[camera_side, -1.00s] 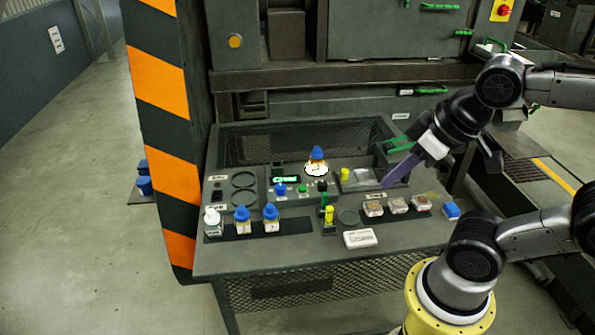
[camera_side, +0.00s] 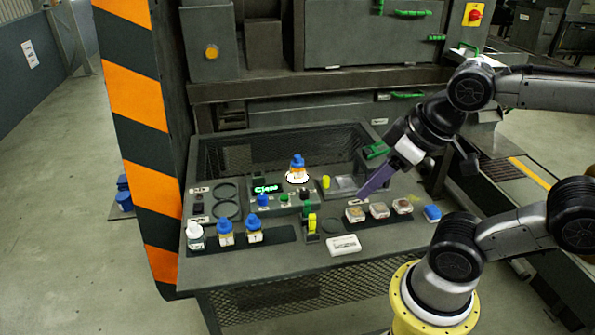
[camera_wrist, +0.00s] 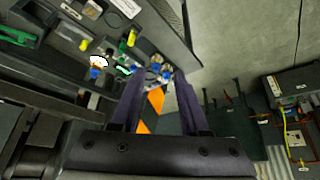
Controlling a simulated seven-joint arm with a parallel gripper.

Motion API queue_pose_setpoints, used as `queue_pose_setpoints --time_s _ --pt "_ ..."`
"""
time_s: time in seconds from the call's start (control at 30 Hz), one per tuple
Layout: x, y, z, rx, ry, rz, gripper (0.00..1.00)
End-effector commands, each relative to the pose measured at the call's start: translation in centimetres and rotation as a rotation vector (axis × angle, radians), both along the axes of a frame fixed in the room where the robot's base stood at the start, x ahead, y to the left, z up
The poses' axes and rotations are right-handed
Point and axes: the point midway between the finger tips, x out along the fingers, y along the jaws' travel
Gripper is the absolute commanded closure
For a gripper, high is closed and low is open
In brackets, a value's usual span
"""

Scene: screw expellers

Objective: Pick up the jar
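Several small jars show in the side view. A white jar with a blue cap (camera_side: 297,172) stands on a glowing white round spot at the back of the bench. Two blue-capped jars (camera_side: 225,234) (camera_side: 254,231) and a white-capped jar (camera_side: 195,237) stand at the front left. My gripper (camera_side: 365,192) hangs right of them all, its purple fingers pointing down and left, touching no jar. In the wrist view the fingers (camera_wrist: 158,85) are spread with nothing between them. The jar on the glowing spot (camera_wrist: 97,69) lies left of them there.
A striped orange post (camera_side: 140,104) bounds the left. The machine body (camera_side: 370,45) rises behind.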

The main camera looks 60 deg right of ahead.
Motion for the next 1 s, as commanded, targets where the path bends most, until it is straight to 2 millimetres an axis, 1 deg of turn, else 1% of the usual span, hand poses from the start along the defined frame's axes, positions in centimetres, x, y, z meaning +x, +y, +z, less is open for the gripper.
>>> queue_pose_setpoints --time_s 0.03,0.17,0.2,0.23,0.53,0.63,0.67,0.7,0.77,0.8,0.87,0.9,0.97,1.0 --pt "0.0 0.0 0.0 0.0 0.0 0.0 0.44" --pt "0.0 0.0 0.0 0.0 0.0 0.0 0.21" --pt "0.0 0.0 0.0 0.0 0.0 0.0 0.14" --pt "0.0 0.0 0.0 0.0 0.0 0.0 0.1" --pt "0.0 0.0 0.0 0.004 0.0 -0.007 0.1" --pt "0.5 -0.1 0.4 0.021 -0.025 -0.047 0.1" --pt "1.1 -0.2 1.2 0.026 -0.053 -0.066 0.1" --pt "2.0 -0.4 2.3 0.035 -0.089 -0.093 0.1" --pt "3.8 -0.8 3.7 0.043 -0.123 -0.133 0.1" --pt "5.2 -1.1 4.5 0.049 -0.139 -0.166 0.1" --pt "7.5 -1.9 5.5 0.055 -0.155 -0.218 0.1" --pt "9.0 -2.4 6.1 0.058 -0.163 -0.251 0.1" --pt "11.4 -3.3 6.6 0.062 -0.17 -0.298 0.1" --pt "13.0 -4.0 6.8 0.064 -0.174 -0.331 0.1"
